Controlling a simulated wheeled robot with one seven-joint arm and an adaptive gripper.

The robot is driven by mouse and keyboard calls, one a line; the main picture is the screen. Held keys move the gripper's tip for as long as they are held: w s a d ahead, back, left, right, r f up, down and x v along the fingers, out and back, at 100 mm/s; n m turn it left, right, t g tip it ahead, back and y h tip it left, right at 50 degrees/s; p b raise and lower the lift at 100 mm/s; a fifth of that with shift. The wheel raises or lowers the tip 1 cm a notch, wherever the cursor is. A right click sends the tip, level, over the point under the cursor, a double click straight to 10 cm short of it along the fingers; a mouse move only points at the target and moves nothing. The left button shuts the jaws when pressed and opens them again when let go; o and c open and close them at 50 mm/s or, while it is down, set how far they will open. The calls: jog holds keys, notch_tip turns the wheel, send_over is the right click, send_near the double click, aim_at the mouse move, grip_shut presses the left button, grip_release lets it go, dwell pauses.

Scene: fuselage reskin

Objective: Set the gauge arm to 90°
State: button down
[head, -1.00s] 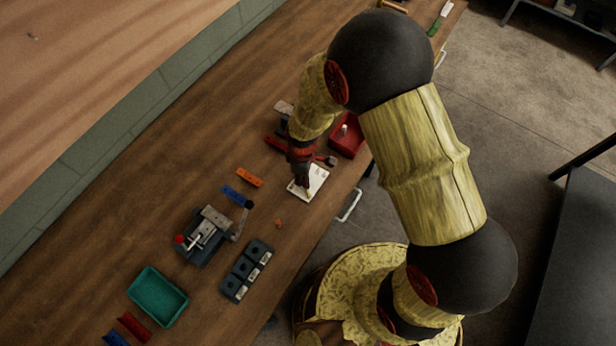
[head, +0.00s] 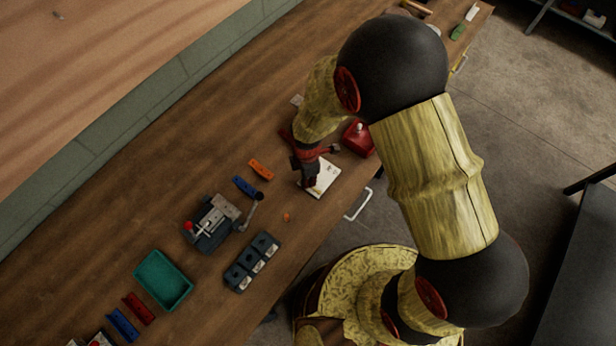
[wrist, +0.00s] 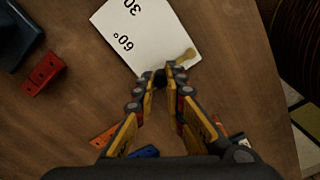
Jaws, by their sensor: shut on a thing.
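The gauge is a white plate (head: 327,177) lying flat on the wooden bench. In the wrist view the plate (wrist: 150,35) shows the marks 30 and 60°; no 90° mark is visible there. A short brass-coloured gauge arm (wrist: 187,55) sits at the plate's lower edge, partly hidden by my fingers. My gripper (wrist: 170,72) is shut on the gauge arm, with its rounded end showing just beyond the fingertips. In the head view my gripper (head: 307,183) is at the plate's left edge, and the gauge arm is hidden.
A red bin (head: 358,139) stands close beyond the plate. Orange (head: 261,169) and blue (head: 245,186) blocks lie to the left, near a grey clamp fixture (head: 212,224). A dark block with holes (head: 252,261) and a green tray (head: 162,281) are nearer.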

dwell(0.4)
jog(key=c, duration=1.8)
grip_release()
notch_tip(320, 180, up, 12)
